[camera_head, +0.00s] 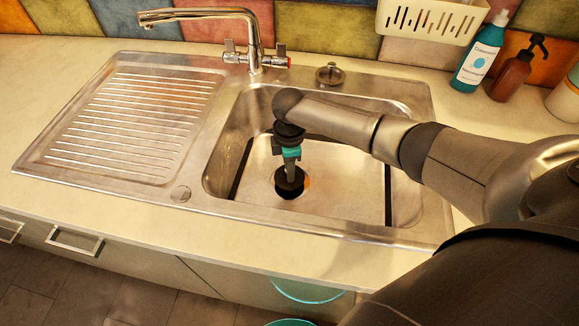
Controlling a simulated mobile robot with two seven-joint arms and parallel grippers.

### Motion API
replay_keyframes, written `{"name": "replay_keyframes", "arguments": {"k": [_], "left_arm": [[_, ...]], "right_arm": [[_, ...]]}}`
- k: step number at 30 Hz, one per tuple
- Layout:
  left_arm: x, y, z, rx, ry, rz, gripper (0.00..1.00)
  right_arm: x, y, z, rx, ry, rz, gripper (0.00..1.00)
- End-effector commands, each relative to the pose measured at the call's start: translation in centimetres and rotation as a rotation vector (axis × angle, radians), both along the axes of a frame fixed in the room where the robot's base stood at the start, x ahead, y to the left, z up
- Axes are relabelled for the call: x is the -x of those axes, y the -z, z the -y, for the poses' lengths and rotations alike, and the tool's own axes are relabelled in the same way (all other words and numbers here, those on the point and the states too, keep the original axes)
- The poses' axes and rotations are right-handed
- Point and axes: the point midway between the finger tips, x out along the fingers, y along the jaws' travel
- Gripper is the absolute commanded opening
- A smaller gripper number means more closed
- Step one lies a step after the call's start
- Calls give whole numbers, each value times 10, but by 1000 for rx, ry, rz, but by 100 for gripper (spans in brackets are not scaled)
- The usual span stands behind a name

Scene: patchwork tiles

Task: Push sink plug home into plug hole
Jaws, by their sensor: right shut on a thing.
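The plug hole (289,190) shows as a dark round patch in the floor of the steel sink bowl (340,203). My right gripper (290,177) reaches down into the bowl, its fingers pointing down at this patch. It is shut on what seems to be the sink plug, which is dark and mostly hidden by the fingers. I cannot tell plug from hole edge clearly, nor how deep the plug sits. My left gripper is not in view.
A chrome tap (255,45) stands behind the bowl, with a round metal knobbed fitting (330,73) to its right. A ribbed drainer (130,115) lies left. A blue bottle (480,55) and brown pump bottle (512,75) stand back right. The bowl walls surround my gripper.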

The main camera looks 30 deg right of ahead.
Motion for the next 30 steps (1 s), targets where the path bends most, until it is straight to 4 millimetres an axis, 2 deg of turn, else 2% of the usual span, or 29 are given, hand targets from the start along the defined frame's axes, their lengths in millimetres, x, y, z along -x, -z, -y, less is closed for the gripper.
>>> {"name": "replay_keyframes", "arguments": {"k": [30], "left_arm": [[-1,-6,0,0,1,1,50]], "right_arm": [[0,0,0,-1,5,1,0]]}}
